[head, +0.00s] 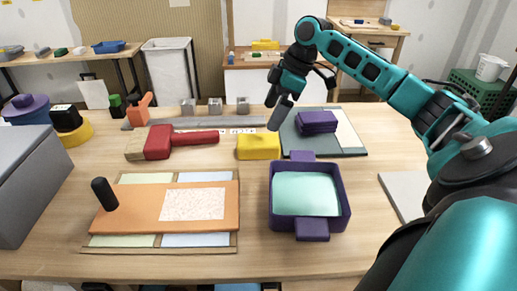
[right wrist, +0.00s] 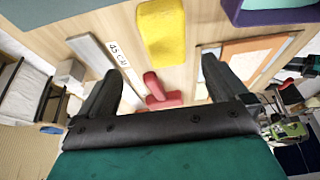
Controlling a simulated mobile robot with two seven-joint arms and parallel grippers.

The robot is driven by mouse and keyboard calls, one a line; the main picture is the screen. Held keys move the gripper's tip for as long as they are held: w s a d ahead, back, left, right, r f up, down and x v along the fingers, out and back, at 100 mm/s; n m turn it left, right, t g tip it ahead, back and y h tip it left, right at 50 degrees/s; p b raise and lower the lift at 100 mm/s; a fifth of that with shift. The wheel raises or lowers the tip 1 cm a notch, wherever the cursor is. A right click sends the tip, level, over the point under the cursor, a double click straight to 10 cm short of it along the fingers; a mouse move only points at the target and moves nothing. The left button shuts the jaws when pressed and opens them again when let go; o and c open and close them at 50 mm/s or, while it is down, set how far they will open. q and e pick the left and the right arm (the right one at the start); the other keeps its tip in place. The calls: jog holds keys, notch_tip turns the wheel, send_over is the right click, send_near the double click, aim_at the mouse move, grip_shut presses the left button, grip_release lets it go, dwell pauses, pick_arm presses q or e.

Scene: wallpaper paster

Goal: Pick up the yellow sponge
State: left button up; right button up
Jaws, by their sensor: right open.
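The yellow sponge (head: 259,147) is a block lying on the wooden table, behind and left of the purple tray. In the right wrist view the sponge (right wrist: 162,32) is at the top middle, beyond the two fingertips and apart from them. My right gripper (head: 278,111) hangs above the table, just behind and right of the sponge. Its two black fingers (right wrist: 155,85) are spread with nothing between them. My left gripper is not in view.
A purple tray (head: 347,212) with pale liquid stands right of centre. A red-headed tool (head: 158,142), an orange board (head: 140,210) and a purple block (head: 317,122) on a mat are nearby. A grey metal ruler (head: 230,121) lies behind the sponge.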

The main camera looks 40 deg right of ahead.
aim_at(261, 139)
jog(key=b+x, duration=0.1)
jog(key=x, duration=0.4)
jog(key=shift+a+f, duration=0.15)
jog(key=shift+f, duration=0.1)
jog(key=x, duration=0.1)
jog(key=b+x, duration=0.1)
jog(key=x, duration=0.2)
jog(key=shift+s+a+f+b, duration=0.2)
jog(key=shift+s+b, duration=0.15)
jog(key=shift+w+a+f, duration=0.1)
jog(key=shift+w+f, duration=0.05)
jog(key=shift+f, duration=0.2)
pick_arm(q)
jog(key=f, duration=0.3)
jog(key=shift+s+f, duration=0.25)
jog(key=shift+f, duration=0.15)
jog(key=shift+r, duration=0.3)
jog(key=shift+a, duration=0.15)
pick_arm(e)
jog(key=c, duration=1)
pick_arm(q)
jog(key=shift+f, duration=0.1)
pick_arm(e)
jog(key=shift+c, duration=0.2)
